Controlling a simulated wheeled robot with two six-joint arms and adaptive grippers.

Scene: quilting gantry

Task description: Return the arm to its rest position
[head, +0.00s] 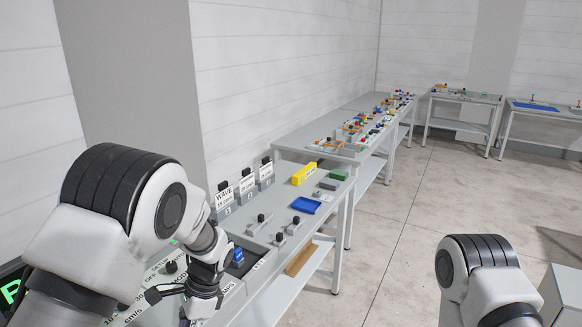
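My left arm comes in from the left and bends down over the near end of the grey table (262,290). My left gripper (168,305) is low over the control panel there, close to a black knob (171,267) and a blue part (238,256). Its dark fingers are partly hidden and small, so I cannot tell whether they are open or hold anything. My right arm shows at the bottom right, over open floor. Its gripper is outside the view.
Signed blocks with black knobs (247,187), a yellow block (304,173) and a blue tray (306,205) stand on the near table. Further cluttered tables (335,145) follow along the wall. A grey box (562,290) is at the right edge. The floor (400,225) between is clear.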

